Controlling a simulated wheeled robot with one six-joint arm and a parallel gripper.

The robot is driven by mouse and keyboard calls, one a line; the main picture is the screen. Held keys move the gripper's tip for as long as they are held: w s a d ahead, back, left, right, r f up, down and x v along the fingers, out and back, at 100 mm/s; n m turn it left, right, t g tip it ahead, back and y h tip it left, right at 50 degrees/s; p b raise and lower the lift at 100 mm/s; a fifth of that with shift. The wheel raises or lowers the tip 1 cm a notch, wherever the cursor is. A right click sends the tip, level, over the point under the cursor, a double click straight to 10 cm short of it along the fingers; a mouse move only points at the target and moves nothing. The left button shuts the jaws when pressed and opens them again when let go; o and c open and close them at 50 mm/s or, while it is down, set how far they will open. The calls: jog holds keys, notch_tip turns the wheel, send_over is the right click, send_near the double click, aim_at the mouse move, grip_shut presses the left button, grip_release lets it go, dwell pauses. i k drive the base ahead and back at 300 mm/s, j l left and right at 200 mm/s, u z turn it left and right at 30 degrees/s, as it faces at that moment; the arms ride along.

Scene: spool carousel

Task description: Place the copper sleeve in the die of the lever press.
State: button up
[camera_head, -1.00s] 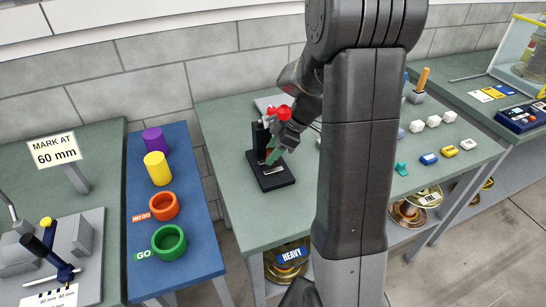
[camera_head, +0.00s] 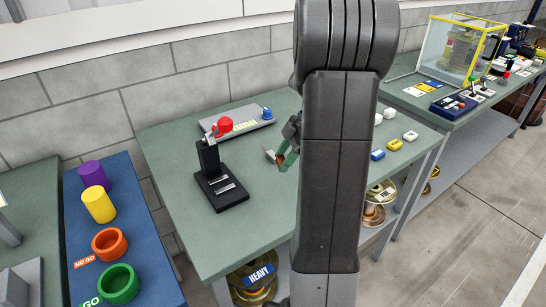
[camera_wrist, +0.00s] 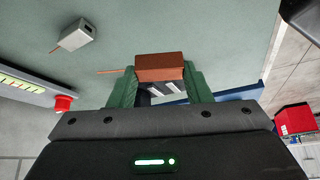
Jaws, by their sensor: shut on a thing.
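The black lever press (camera_head: 208,160) stands on the green table, with a low base bearing light plates. A red knob (camera_head: 224,125) shows just behind and right of its column. My gripper (camera_head: 288,157) is right of the press, apart from it, partly hidden by my arm. In the wrist view its green fingers (camera_wrist: 160,84) are shut on a copper-brown piece (camera_wrist: 160,66), seemingly the copper sleeve. A thin copper-coloured rod shows left of that piece. Part of a dark base with light strips shows between the fingers, below the piece. Whether the die is empty is unclear.
A grey panel (camera_head: 250,119) with a blue knob (camera_head: 267,113) lies behind the press. Small blue, yellow and white blocks (camera_head: 396,145) sit right of my arm. A grey box (camera_wrist: 77,35) lies on the table in the wrist view. Table in front of the press is clear.

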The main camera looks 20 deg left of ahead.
aim_at(222, 186)
jog(key=k, duration=1)
